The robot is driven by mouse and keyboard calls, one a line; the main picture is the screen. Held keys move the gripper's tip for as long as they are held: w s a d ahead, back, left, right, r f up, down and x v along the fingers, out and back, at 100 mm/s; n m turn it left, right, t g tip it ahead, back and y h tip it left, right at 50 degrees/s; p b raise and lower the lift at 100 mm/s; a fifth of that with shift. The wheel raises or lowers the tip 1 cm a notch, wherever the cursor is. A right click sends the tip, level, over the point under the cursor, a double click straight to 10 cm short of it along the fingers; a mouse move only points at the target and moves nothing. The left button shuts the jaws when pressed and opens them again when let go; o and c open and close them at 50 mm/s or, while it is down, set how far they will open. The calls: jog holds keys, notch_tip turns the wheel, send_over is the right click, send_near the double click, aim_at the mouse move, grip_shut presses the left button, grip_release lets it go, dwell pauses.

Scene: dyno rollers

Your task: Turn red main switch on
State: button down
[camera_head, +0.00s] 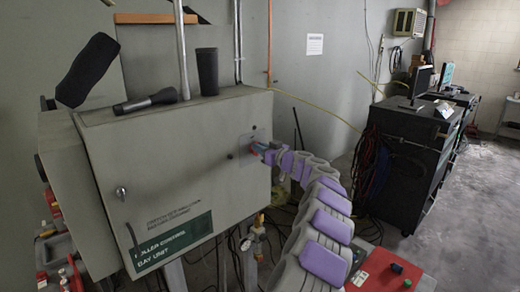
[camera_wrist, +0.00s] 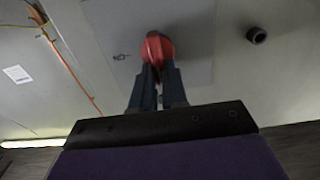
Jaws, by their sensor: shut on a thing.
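The red main switch (camera_wrist: 157,47) is a red knob on a light grey plate (camera_wrist: 198,50), seen at the top middle of the wrist view. My gripper (camera_wrist: 158,75) is shut on the red knob, with its two dark fingers on either side of it. In the head view the plate is on the right part of the grey control cabinet (camera_head: 180,135). There my gripper (camera_head: 262,148) reaches the plate from the right, and only a little red shows at its tip. The switch's exact angle is hard to tell.
A small black knob (camera_wrist: 256,35) is beside the plate. A black cart (camera_head: 405,150) stands at the right, and a red panel (camera_head: 385,272) with buttons is at the lower right. Open floor lies far right.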

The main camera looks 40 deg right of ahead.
jog(key=shift+f, duration=0.2)
jog(key=shift+d+f+m+p, duration=0.35)
jog(key=shift+m+p, duration=0.25)
jog(key=shift+m, duration=2.35)
jog(key=shift+d+f+m+p, duration=0.3)
jog(key=shift+m+p, duration=0.3)
jog(key=shift+m, duration=2.4)
jog(key=shift+d+f+m+p, duration=0.3)
jog(key=shift+m+p, duration=0.3)
jog(key=shift+m, duration=2.35)
jog(key=shift+f, duration=0.15)
jog(key=c, duration=1.2)
grip_release()
jog(key=shift+o, duration=0.2)
jog(key=shift+d+r, duration=0.1)
jog(key=shift+r, duration=0.1)
jog(key=shift+r, duration=0.1)
